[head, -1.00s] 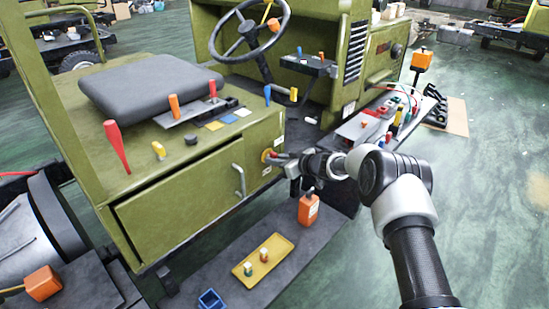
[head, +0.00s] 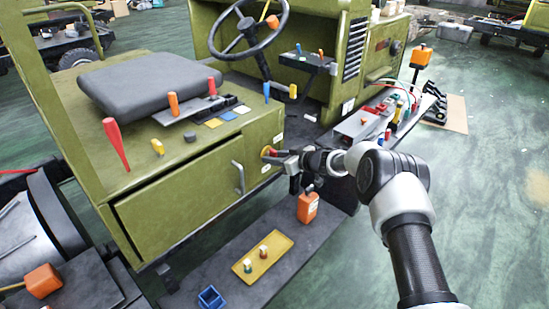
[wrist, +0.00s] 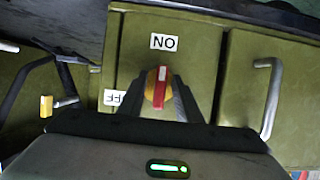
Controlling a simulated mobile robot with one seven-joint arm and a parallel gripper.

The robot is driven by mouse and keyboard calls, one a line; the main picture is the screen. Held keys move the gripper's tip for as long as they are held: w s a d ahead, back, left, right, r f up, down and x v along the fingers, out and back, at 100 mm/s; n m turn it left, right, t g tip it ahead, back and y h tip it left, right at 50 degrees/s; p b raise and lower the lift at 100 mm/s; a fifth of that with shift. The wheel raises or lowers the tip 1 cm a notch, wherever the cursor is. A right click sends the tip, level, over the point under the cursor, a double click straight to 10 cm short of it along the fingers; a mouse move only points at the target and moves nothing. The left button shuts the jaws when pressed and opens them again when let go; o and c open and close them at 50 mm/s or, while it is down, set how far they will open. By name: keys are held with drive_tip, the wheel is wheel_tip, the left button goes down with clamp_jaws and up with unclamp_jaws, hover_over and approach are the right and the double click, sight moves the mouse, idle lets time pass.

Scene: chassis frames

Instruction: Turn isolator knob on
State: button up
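The isolator knob (wrist: 158,88) has a round yellow base and a red handle with a white stripe. It is on the green panel below the seat; in the head view the knob (head: 268,152) is small at the panel's right end. In the wrist view the handle stands upright, its striped end toward the upside-down ON label (wrist: 164,42). The OFF label (wrist: 115,97) is at lower left, partly hidden by a finger. My gripper (wrist: 159,92) has a finger on each side of the knob, with yellow showing between handle and fingers. In the head view my gripper (head: 282,158) is at the panel.
A metal door handle (head: 238,178) sticks out left of the knob. An orange bottle (head: 307,207) stands below my gripper on the dark step. A yellow tray (head: 280,250) and blue box (head: 210,297) are nearer. Open floor lies to the right.

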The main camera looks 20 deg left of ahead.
drive_tip(key=shift+d, duration=0.1)
drive_tip(key=v, duration=1.7)
drive_tip(key=shift+d+p, duration=0.15)
drive_tip(key=shift+p, duration=0.2)
drive_tip(key=shift+s, duration=0.15)
